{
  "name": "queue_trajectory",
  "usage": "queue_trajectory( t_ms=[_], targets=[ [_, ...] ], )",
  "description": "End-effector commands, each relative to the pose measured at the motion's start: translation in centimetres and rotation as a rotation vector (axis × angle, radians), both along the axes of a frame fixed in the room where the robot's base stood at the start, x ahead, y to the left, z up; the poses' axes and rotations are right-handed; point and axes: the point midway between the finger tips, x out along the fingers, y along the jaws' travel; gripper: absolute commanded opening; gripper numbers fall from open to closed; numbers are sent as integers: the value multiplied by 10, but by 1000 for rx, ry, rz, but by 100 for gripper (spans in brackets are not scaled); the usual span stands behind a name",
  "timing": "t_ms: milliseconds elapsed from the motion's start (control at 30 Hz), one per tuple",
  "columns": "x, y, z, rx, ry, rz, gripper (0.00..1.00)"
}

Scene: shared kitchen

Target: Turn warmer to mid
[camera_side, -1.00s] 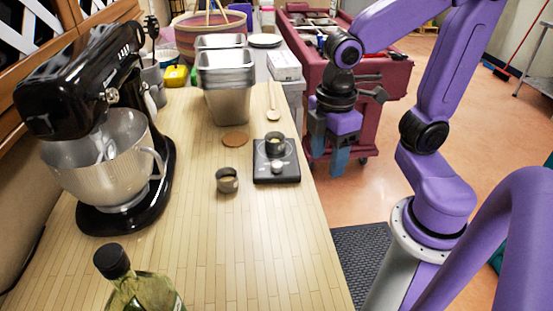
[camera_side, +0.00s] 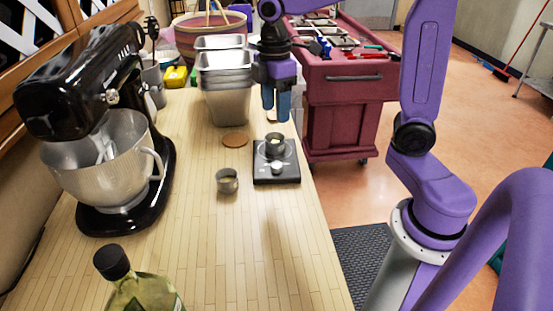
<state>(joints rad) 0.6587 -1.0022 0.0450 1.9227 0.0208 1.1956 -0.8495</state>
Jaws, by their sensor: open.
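The warmer (camera_side: 262,177) is a small flat black unit on the wooden counter, near its right edge. A round light knob (camera_side: 277,168) sits at its front; its setting is too small to read. A small dark cup (camera_side: 275,144) with pale contents stands on the warmer's plate. My gripper (camera_side: 276,106) has blue fingers pointing down. It is in the air above and behind the warmer, apart from it and from the cup. The fingers appear close together from this angle, and nothing shows between them.
A second dark cup (camera_side: 227,180) stands left of the warmer. A cork coaster (camera_side: 235,139) and stacked metal pans (camera_side: 226,85) lie behind. A black stand mixer (camera_side: 120,150) fills the left, and a green bottle (camera_side: 140,290) stands in front. The counter's front middle is clear.

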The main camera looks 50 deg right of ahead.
Motion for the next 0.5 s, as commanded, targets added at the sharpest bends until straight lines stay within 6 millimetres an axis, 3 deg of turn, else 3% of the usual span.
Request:
queue_trajectory(
  t_ms=[500],
  targets=[
    [-5, 0, -98, -3, 7, -1, 58]
  ],
)
